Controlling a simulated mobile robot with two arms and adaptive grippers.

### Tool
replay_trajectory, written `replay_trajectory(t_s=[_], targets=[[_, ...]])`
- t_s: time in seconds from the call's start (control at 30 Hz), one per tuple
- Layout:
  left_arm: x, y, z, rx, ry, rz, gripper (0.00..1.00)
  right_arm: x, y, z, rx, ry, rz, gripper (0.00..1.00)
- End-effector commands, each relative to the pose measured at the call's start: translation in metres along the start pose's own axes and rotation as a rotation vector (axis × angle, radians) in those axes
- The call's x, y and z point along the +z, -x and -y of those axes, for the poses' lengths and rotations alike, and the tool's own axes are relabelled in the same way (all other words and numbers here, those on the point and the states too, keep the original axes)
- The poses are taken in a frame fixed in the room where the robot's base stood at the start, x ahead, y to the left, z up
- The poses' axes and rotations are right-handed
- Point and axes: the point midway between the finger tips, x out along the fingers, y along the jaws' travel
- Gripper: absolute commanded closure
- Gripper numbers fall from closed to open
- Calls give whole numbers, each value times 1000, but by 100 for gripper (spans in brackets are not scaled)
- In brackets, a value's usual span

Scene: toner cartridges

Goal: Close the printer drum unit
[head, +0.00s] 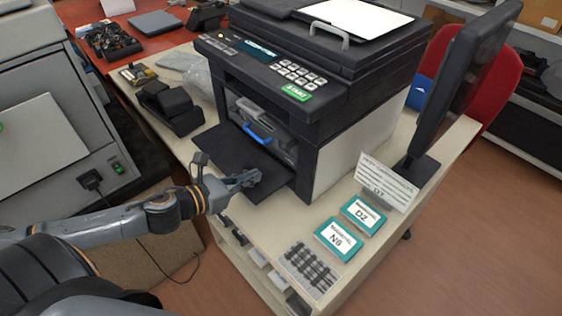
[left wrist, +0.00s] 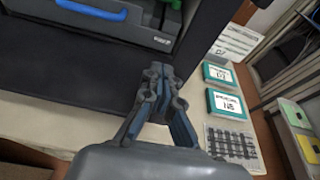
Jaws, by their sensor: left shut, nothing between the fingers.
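The black printer (head: 330,75) stands on the table with its front flap (head: 240,160) folded down. The grey drum unit with a blue handle (head: 257,134) sits in the front opening. The blue handle (left wrist: 92,9) and the dark flap (left wrist: 65,75) also show in the left wrist view. I cannot tell how far the drum unit stands out. My left gripper (head: 250,178) is shut and empty over the flap's right part; its closed fingers (left wrist: 158,85) also show in the left wrist view. I cannot tell whether they touch the flap. My right gripper is not in view.
Teal boxes D2 (head: 363,214) and N6 (head: 338,239), a label card (head: 388,182) and a grey tray of dark parts (head: 308,268) lie right of the flap. A monitor (head: 455,85) stands at the right. A black device (head: 170,105) sits left of the printer.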

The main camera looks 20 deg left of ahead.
Motion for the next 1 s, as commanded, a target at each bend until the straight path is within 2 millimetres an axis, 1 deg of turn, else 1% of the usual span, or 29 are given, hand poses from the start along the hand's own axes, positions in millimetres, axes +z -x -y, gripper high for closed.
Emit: replay_trajectory(t_s=[0.37, 0.5, 0.7, 0.8, 1.0], targets=[[4, -44, -1, 2, 2, 4, 100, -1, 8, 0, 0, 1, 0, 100], [4, -64, 0, 0, 1, 3, 100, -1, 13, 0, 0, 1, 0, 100], [11, -86, 0, 1, 2, 2, 100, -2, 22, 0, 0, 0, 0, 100], [12, -94, 0, 1, 1, 1, 100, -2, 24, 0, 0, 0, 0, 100], [12, -99, 0, 0, 1, -1, 100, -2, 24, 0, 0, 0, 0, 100]])
